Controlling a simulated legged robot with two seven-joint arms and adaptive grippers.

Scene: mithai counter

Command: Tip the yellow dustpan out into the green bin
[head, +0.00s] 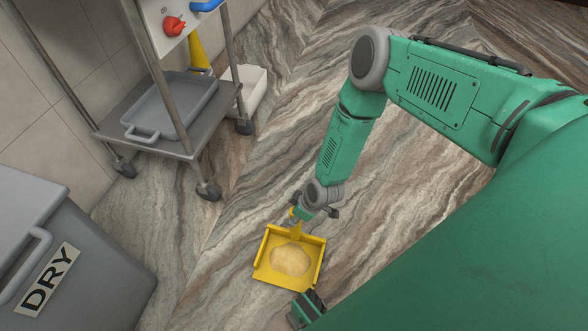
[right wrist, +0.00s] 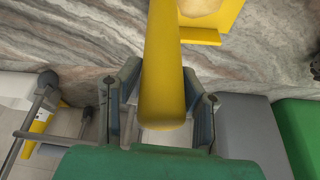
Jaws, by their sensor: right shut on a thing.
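The yellow dustpan (head: 262,272) is low over the marbled floor in the head view, its pan facing up. A pale, powdery heap (head: 290,260) lies in the pan. My right gripper (head: 297,214) is shut on the dustpan's handle. In the right wrist view the thick yellow handle (right wrist: 162,85) runs between the fingers of the gripper (right wrist: 160,100), and part of the pan shows at the top. Whether the pan touches the floor is unclear. A green boxy shape (right wrist: 298,135), possibly the green bin, shows at the right edge of the wrist view.
A grey bin labelled DRY (head: 105,260) stands at the lower left. A metal trolley (head: 112,138) on wheels holds a grey tray (head: 190,112), with a white box (head: 250,90) behind it. Open floor lies between the trolley and the dustpan.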

